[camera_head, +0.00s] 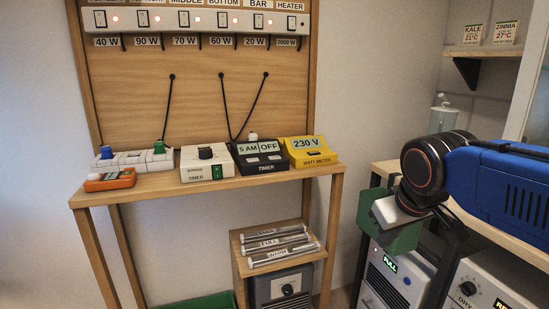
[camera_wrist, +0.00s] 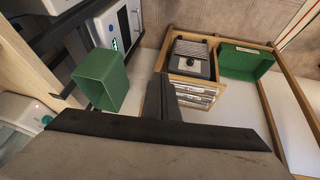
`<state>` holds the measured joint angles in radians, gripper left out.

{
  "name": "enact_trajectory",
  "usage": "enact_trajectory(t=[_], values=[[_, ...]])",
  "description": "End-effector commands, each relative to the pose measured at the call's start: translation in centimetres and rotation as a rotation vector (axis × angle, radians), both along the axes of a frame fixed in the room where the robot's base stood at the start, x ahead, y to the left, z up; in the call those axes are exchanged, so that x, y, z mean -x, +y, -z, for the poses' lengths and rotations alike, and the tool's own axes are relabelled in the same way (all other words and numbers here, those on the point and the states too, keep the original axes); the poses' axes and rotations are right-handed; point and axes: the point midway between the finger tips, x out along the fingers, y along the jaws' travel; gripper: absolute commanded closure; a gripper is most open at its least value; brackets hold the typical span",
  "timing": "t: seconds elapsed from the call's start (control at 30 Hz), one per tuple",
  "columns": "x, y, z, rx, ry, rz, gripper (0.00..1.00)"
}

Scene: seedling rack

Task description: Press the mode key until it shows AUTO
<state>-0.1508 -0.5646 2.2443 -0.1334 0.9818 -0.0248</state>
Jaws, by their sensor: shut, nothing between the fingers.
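The black timer (camera_head: 259,155) stands on the wooden bench, between a white timer and a yellow watt meter. Its display (camera_head: 258,147) reads "5 AM" and "OFF". Small light keys (camera_head: 263,159) sit below the display; their labels are too small to read. My gripper (camera_wrist: 161,85) is shut and empty in the wrist view, pointing down past the bench. In the head view my wrist is at the right, well away from the timer, and the fingertips cannot be made out. The wrist view does not show the timer.
The yellow watt meter (camera_head: 309,151) reads 230 V. The white timer (camera_head: 207,163) and an orange device (camera_head: 110,180) are to the left. A power strip (camera_head: 190,20) runs above. A green bin (camera_wrist: 101,80) is near my gripper. A low wooden stand (camera_head: 240,262) holds labelled tubes.

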Motion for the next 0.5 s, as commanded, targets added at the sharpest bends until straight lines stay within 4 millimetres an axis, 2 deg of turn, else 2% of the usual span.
enact_trajectory(t=[0.03,0.2,0.5], values=[[-1.5,0.7,-1.2,0.013,-0.008,-0.023,1.0],[-6.4,2.7,-5.3,0.065,-0.044,-0.093,1.0],[-14.6,7.9,-11.6,0.149,-0.113,-0.211,1.0]])
